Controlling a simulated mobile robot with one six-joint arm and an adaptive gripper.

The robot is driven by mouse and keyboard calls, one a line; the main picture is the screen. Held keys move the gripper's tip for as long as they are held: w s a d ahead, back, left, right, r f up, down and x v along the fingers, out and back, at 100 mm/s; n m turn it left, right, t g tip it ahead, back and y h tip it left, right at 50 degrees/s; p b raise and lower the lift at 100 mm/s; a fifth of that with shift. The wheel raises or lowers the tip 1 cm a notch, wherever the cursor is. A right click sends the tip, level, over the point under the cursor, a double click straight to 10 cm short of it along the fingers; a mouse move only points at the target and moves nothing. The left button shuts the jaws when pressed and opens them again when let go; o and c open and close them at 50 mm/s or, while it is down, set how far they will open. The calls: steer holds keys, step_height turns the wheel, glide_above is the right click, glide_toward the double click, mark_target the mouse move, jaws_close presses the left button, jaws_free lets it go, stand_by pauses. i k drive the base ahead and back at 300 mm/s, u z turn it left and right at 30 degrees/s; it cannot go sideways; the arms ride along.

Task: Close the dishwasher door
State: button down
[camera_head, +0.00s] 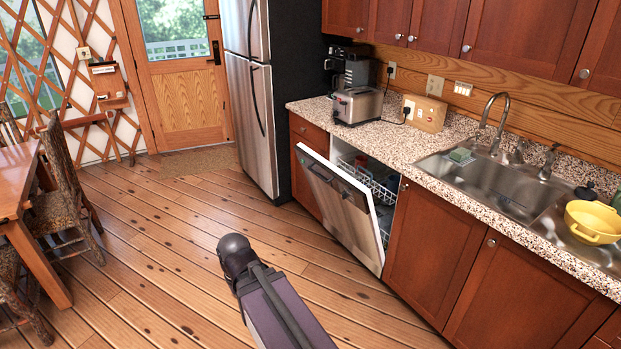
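The dishwasher door (336,205) is stainless steel with a dark control strip along its upper part. It stands partly open, its top edge tilted out from the cabinet front into the room. White wire racks (372,182) show in the gap behind it, inside the dishwasher. Part of my arm, a grey-purple link with a round black joint, reaches up from the bottom of the view. It ends over the floor, left of and nearer than the door, apart from it in the picture. My gripper itself cannot be made out.
A speckled counter (405,143) with a sink (500,187) runs above the dishwasher, and red-brown cabinets (432,245) flank it. A steel fridge (252,110) stands beyond. A wooden table (18,180) and chairs (62,205) are at the left. The wooden floor (150,240) between is clear.

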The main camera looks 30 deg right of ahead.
mark_target(358, 224)
steer(key=z, duration=0.1)
steer(key=i, duration=0.7)
steer(key=z, duration=0.7)
steer(key=i, duration=0.5)
steer(key=z, duration=0.35)
